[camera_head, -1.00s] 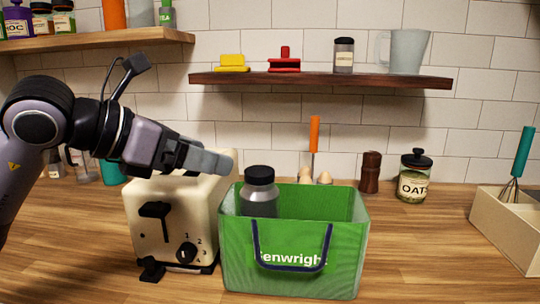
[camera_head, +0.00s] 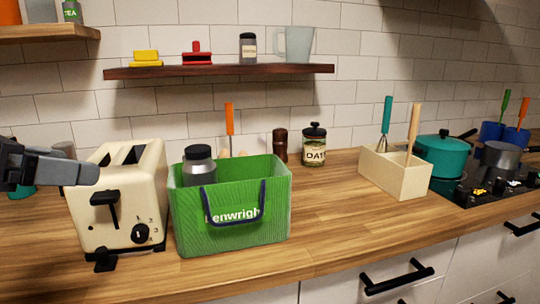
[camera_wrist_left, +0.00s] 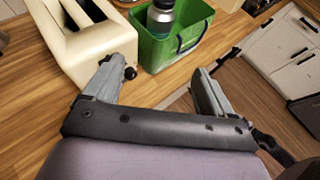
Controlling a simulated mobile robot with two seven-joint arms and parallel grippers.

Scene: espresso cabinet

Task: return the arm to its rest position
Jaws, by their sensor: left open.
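My left gripper (camera_head: 75,172) comes in at the left edge of the head view, above and beside the toaster. In the left wrist view its two fingers (camera_wrist_left: 155,85) are spread apart with nothing between them. The fingers are apart from the green bag. The bag (camera_head: 228,225) stands on the counter right of the toaster, with a dark-lidded grey bottle (camera_head: 199,166) upright inside. The bag also shows in the left wrist view (camera_wrist_left: 155,50), with the bottle (camera_wrist_left: 161,16) in it. The bottle's lower part is hidden by the bag's wall. My right gripper is in neither view.
The cream toaster (camera_head: 125,200) stands close to my left gripper. A wooden shelf (camera_head: 220,70) hangs above the counter. An oats jar (camera_head: 314,148), a utensil box (camera_head: 395,172) and a teal pot (camera_head: 440,155) stand further right. The counter front right of the bag is clear.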

